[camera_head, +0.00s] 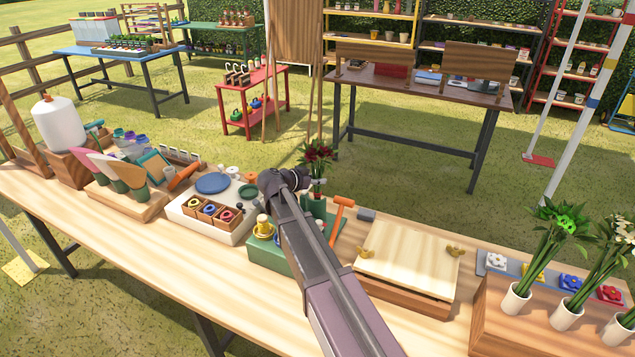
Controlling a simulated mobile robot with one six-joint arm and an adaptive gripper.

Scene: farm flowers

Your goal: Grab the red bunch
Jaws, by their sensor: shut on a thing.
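The red bunch (318,153) is a cluster of dark red flowers with green leaves and stems, upright near the middle of the long wooden table. My gripper (316,182) is at its stems, just below the flower heads, and is shut on them. My arm reaches in from the bottom of the picture and hides part of the stems. A green holder (314,206) shows below the gripper, partly hidden; I cannot tell whether the stems still sit in it.
Green (563,217) and white (612,237) bunches stand in white cups at the right. An orange-handled tool (341,212) and a wooden press (408,263) are right of my arm. A tray with small boxes (212,211) is at left. Grass lies behind the table.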

